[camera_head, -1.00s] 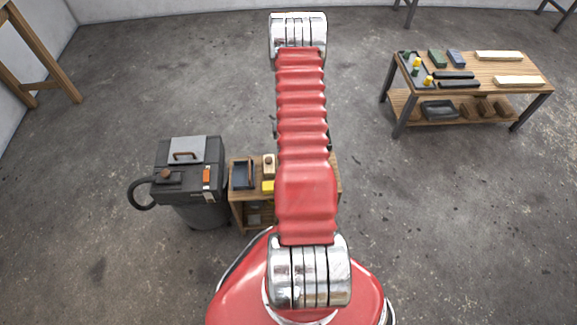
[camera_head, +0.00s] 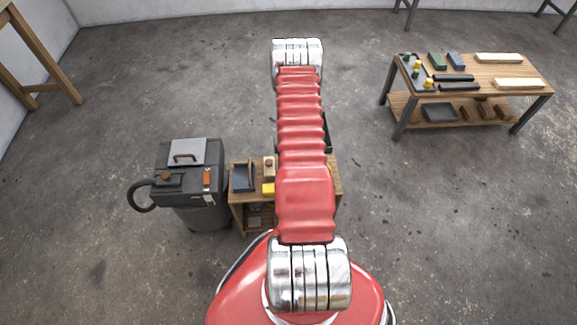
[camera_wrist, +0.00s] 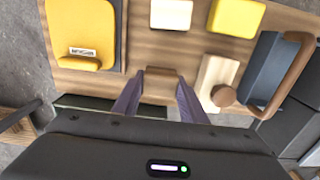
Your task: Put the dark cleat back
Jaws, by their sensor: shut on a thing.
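My gripper (camera_wrist: 159,82) is shut on a small brown piece (camera_wrist: 161,74), taken to be the dark cleat. It shows end-on between the two purplish fingertips, in front of a small wooden bench (camera_wrist: 205,47). How far it is from the bench top is hard to tell. In the head view my red arm hides the gripper's fingers and the held piece. The small bench also shows in the head view (camera_head: 236,209), partly behind my arm.
On the small bench are a yellow pad (camera_wrist: 82,35), a white block (camera_wrist: 171,13), a yellow block (camera_wrist: 236,16), a pale knobbed block (camera_wrist: 213,78) and a dark tray (camera_wrist: 262,68). A grey vacuum (camera_head: 190,178) stands beside it. A workbench (camera_head: 470,80) stands right; open floor between.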

